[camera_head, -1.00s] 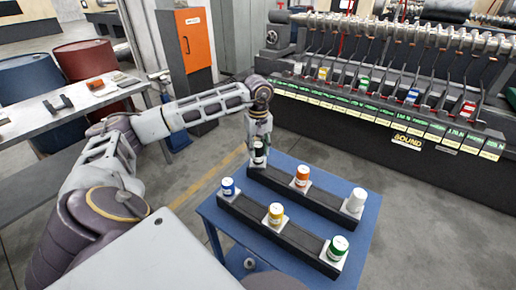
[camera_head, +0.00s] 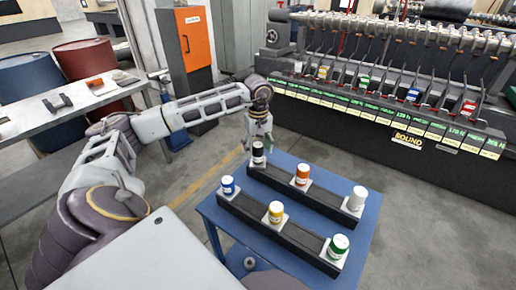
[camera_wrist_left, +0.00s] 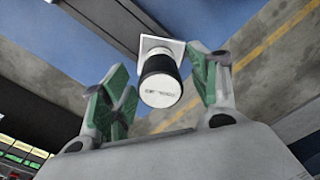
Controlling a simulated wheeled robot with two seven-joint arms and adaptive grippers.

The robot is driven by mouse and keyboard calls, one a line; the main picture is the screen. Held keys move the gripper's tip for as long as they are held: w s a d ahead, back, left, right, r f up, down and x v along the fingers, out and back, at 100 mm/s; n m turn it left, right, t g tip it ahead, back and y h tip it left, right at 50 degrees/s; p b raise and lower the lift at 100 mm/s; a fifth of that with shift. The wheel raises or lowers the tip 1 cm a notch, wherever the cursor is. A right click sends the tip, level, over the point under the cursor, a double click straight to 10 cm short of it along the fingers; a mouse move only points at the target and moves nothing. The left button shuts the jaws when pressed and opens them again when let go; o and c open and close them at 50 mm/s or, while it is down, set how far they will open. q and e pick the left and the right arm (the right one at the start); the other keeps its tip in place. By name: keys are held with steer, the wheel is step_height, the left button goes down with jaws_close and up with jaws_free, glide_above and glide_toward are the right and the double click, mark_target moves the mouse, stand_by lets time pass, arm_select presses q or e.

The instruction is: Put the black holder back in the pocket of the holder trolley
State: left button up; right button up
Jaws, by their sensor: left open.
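The black holder (camera_head: 258,152) stands upright at the far-left end of the back rack of the holder trolley (camera_head: 330,186), on a pale square base. In the left wrist view the black holder (camera_wrist_left: 161,82) shows its white top, with its pale plate (camera_wrist_left: 160,47) beyond. My left gripper (camera_head: 258,139) is just above it in the head view. In the left wrist view my left gripper (camera_wrist_left: 163,97) has its green-padded fingers spread on both sides of the holder, with gaps. My right gripper is not in view.
The trolley also carries orange (camera_head: 302,174), white (camera_head: 356,199), blue (camera_head: 228,185), yellow (camera_head: 275,212) and green (camera_head: 338,246) holders. The long machine (camera_head: 390,110) stands behind. A grey table (camera_head: 75,110) and barrels are at left. Floor behind the trolley is clear.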

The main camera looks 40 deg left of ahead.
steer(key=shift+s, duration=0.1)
arm_select(q)
steer(key=shift+r, duration=4)
steer(key=shift+r, duration=0.15)
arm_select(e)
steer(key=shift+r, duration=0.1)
arm_select(q)
step_height(320, 180, up, 14)
steer(key=p, duration=1.4)
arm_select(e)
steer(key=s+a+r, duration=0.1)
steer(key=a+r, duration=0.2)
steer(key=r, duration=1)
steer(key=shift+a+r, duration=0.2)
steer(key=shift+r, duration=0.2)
arm_select(q)
steer(key=shift+r+p, duration=0.4)
steer(key=shift+p, duration=0.15)
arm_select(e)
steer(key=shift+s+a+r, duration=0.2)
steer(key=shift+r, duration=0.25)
